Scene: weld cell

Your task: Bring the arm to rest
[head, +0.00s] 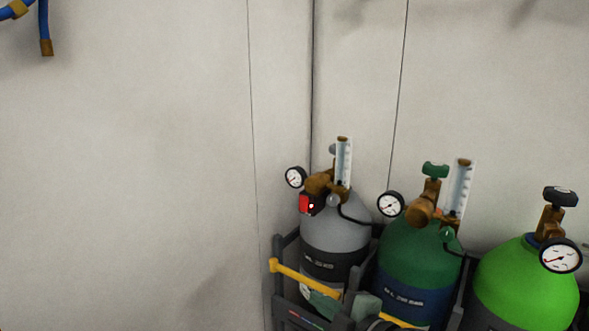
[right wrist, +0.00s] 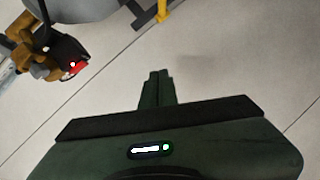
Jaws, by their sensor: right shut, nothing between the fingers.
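My right gripper (head: 318,300) shows low in the head view, in front of the grey cylinder and its rack, partly cut off by the bottom edge. In the right wrist view its dark green body fills the bottom, and its two fingers (right wrist: 156,88) are together with nothing between them. The fingers stand apart from the cylinder and its regulator in that view. My left gripper is in neither view.
A grey cylinder (head: 335,225), a dark green cylinder (head: 420,260) and a bright green cylinder (head: 520,285) stand with gauges in a dark rack (head: 281,285) with a yellow bar (head: 290,271). A blue hose (head: 43,22) hangs upper left. The wall at left is bare.

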